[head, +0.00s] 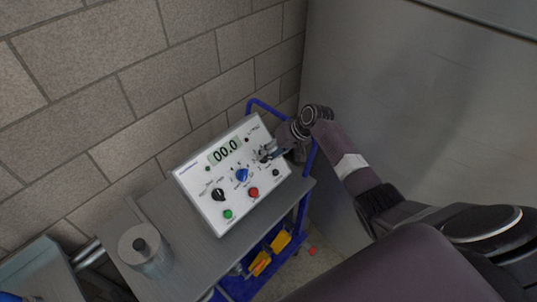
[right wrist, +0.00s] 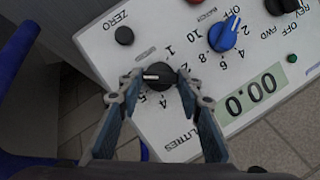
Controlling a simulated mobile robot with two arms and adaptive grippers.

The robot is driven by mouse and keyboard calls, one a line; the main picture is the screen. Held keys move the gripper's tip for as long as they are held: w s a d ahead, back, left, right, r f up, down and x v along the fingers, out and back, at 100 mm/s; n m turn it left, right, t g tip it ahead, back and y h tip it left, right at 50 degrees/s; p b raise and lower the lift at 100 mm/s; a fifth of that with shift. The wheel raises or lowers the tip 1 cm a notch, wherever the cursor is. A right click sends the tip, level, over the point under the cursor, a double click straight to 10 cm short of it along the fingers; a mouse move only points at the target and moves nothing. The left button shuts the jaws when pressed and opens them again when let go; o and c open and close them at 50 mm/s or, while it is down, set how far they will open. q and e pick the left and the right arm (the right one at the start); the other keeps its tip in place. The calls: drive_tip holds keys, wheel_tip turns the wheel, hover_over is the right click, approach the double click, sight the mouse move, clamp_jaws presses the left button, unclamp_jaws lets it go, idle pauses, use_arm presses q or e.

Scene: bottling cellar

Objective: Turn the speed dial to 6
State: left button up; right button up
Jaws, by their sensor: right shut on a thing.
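A white control panel (head: 200,178) with a 00.0 display (head: 225,151) rests tilted on a grey cart top. A blue dial (head: 242,175) with a white pointer line sits mid-panel; in the right wrist view this dial (right wrist: 229,36) has a scale with OFF and numbers up to 10. I cannot surely read its mark. My right gripper (head: 268,154) is at the panel's right side. In the right wrist view its fingers (right wrist: 158,88) are shut on a black dial (right wrist: 160,74), beside numbers and the word LITRES. Its white pointer faces picture-left. My left gripper is out of view.
The panel also carries a black switch (head: 218,194), a green button (head: 228,214), a red button (head: 253,192) and a black ZERO button (right wrist: 124,36). A metal cylinder (head: 145,252) stands on the cart's left. A brick wall is behind; a grey surface (head: 400,110) lies right.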

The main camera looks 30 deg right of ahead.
drive_tip(key=shift+s+f, duration=0.1)
drive_tip(key=shift+f, duration=0.05)
drive_tip(key=o, duration=1.2)
drive_tip(key=shift+c, duration=0.2)
drive_tip(key=shift+d+r, duration=0.25)
drive_tip(key=shift+r, duration=0.25)
drive_tip(key=v, duration=1.1)
drive_tip(key=shift+s+a, duration=0.1)
drive_tip(key=shift+s, duration=0.1)
